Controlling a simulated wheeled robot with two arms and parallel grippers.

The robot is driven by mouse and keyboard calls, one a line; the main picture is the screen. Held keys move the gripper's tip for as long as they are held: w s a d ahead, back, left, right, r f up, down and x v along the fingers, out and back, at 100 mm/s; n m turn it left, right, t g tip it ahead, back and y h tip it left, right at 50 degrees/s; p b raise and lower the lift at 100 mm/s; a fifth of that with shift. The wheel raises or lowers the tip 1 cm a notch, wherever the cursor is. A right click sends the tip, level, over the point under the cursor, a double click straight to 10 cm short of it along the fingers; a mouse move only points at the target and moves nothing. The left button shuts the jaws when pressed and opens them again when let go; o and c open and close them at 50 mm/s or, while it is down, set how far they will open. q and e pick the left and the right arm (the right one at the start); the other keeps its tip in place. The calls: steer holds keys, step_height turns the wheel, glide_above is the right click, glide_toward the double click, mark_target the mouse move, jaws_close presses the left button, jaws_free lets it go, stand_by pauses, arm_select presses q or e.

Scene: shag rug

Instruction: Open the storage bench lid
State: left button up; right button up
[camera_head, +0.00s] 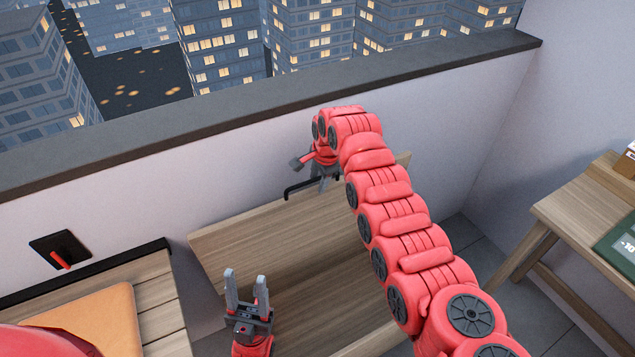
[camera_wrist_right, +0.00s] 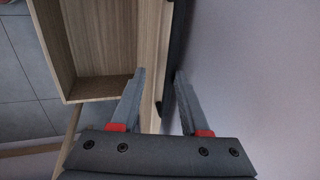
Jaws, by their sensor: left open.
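The wooden storage bench lid (camera_head: 285,225) is raised and stands steeply near the wall in the head view, with the bench's inside showing below it. A black handle (camera_head: 300,187) is at its upper edge. My right gripper (camera_head: 325,183) is at that handle, partly hidden by its own arm. In the right wrist view, its fingers (camera_wrist_right: 160,85) are apart, with the lid's wood (camera_wrist_right: 152,40) and the dark handle (camera_wrist_right: 174,75) showing between them; contact is unclear. My left gripper (camera_head: 246,281) is open and empty, pointing up in front of the lid.
A slatted wooden bench with an orange cushion (camera_head: 85,325) is at the left. A wooden table (camera_head: 575,215) stands at the right. A wall with a dark ledge (camera_head: 230,110) runs behind the lid. A black wall plate with a red lever (camera_head: 60,250) is at the left.

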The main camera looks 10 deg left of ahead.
steer(key=v, duration=1.5)
steer(key=shift+r+b, duration=0.25)
steer(key=shift+b, duration=0.15)
